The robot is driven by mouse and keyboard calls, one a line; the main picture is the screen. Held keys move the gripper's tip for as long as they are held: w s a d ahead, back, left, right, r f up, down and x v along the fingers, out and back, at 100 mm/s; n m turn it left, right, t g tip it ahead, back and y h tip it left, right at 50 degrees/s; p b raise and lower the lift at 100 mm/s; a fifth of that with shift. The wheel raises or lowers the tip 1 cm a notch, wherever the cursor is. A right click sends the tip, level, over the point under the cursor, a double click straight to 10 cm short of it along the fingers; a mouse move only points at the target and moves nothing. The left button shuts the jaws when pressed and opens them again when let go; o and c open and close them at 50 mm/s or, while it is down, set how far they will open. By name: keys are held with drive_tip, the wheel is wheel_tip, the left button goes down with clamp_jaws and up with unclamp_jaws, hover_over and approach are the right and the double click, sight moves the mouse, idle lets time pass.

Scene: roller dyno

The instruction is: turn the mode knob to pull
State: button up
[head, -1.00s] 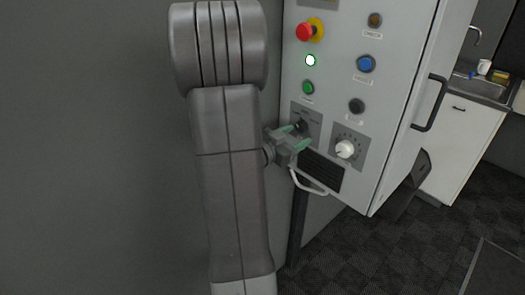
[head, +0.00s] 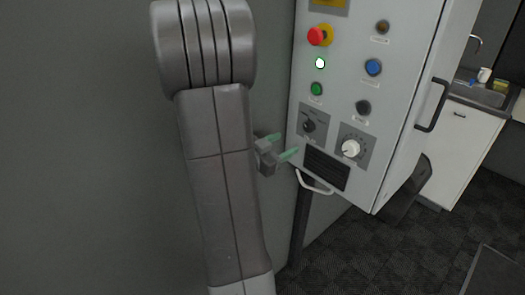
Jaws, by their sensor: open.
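The mode knob (head: 309,125) is a small black selector on a dark grey plate (head: 317,119) at the lower left of the light grey control cabinet (head: 340,80). Its plate has small labels that are too small to read, and I cannot tell which one the knob points at. My gripper (head: 281,146) has green fingertips. It is open and empty, to the left of and a little below the knob, apart from it. Nothing hides the knob now.
A white dial (head: 350,149) sits right of the knob, above a black vent (head: 326,169) and a pale handle (head: 313,183). A red emergency button (head: 319,36), a green button (head: 316,89) and a blue button (head: 373,67) are higher up. A grey wall is at left.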

drive_tip(key=v, duration=0.4)
drive_tip(key=shift+s+a, duration=0.15)
drive_tip(key=shift+a, duration=0.2)
idle(0.3)
drive_tip(key=b+v, duration=0.1)
drive_tip(key=v, duration=1.3)
drive_tip(key=shift+w, duration=0.25)
drive_tip(key=p+x, duration=0.1)
drive_tip(key=x, duration=1.2)
drive_tip(key=shift+d, duration=0.45)
drive_tip(key=shift+w, duration=0.1)
